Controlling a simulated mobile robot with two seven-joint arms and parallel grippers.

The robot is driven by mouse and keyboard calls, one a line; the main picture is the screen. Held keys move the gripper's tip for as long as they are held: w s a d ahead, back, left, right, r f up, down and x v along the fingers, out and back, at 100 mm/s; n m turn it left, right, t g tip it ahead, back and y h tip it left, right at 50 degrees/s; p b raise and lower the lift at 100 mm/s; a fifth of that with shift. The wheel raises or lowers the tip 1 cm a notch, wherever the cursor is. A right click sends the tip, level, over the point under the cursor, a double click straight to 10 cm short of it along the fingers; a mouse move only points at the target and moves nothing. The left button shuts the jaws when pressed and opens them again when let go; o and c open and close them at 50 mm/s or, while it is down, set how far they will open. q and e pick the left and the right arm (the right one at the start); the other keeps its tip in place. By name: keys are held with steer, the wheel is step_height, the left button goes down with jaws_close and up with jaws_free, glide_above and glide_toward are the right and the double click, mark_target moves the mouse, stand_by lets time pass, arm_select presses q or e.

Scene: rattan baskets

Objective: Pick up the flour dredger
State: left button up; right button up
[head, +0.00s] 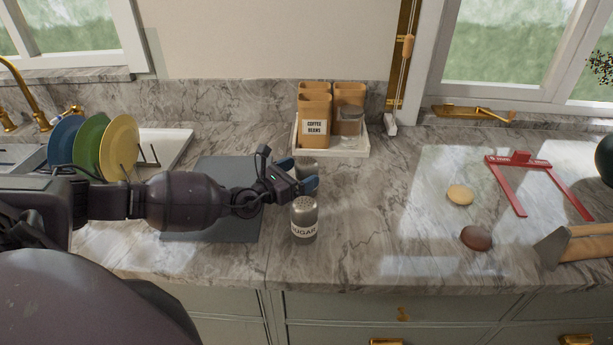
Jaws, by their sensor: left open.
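A metal shaker labelled "SUGAR" (304,222) stands upright near the front of the marble counter. A second metal shaker (307,166) stands just behind it, partly covered by my left gripper. Its label is hidden, so I cannot read whether it is the flour dredger. My left gripper (300,174) comes in from the left and is open, with its blue-tipped fingers at the second shaker. I cannot tell whether the fingers touch it. My right gripper is not in view.
A white tray (302,150) with canisters, one labelled "COFFEE BEANS", stands behind. A grey board (210,225) lies under my left arm. A rack of coloured plates (119,145) is at the left. A red frame (519,160) and two round items lie right.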

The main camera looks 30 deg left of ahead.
arm_select(q)
steer(key=shift+x, duration=1)
steer(key=c, duration=1.1)
